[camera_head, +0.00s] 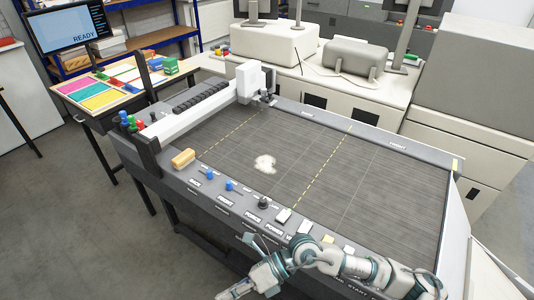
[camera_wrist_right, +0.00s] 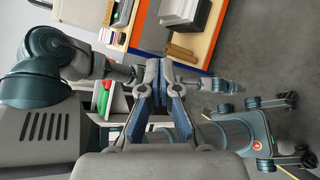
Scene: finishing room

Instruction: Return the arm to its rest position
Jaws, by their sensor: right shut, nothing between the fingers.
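My right arm comes in from the right at the bottom of the head view and reaches left along the front edge of the cutting table (camera_head: 330,160). Its hand end lies at the bottom edge of that view, where the fingers are hard to make out. In the right wrist view my right gripper (camera_wrist_right: 160,75) is shut, its blue pads together with nothing between them. My left gripper is not seen in either view.
The table's front panel holds blue knobs (camera_head: 230,185), a black knob (camera_head: 263,203) and a tan block (camera_head: 183,159). A white gantry (camera_head: 205,108) spans its left part. A pale patch (camera_head: 265,163) lies on the bed. A side table (camera_head: 80,105) with coloured sheets stands at left.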

